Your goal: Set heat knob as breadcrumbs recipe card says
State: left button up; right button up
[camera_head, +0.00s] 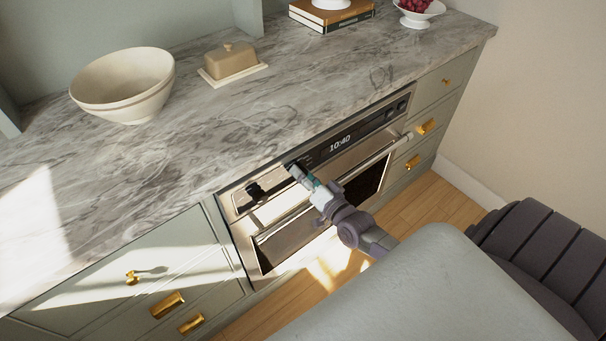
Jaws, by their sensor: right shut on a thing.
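The built-in oven (289,226) sits under the marble counter, with a dark control panel along its top and a lit display (340,143) reading 10:40. My right gripper (295,170) is at this panel, left of the display, with its fingers shut on what looks like a heat knob. The knob is mostly hidden by the fingers, so its setting cannot be read. Another dark knob-like shape (254,191) shows at the panel's left end. No recipe card can be made out. My left gripper is not in view.
The oven handle (375,160) runs just below the panel, close to my right gripper. On the counter stand a cream bowl (124,88), a butter dish (230,64), books (331,17) and a fruit bowl (419,16). Drawers with brass pulls flank the oven.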

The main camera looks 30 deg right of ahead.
jog(key=m+b, duration=0.3)
jog(key=m, duration=0.7)
jog(key=shift+f+y, duration=0.1)
jog(key=shift+y, duration=0.2)
jog(key=shift+d, duration=0.1)
dwell(0.3)
jog(key=o, duration=1.2)
jog(key=shift+c, duration=0.2)
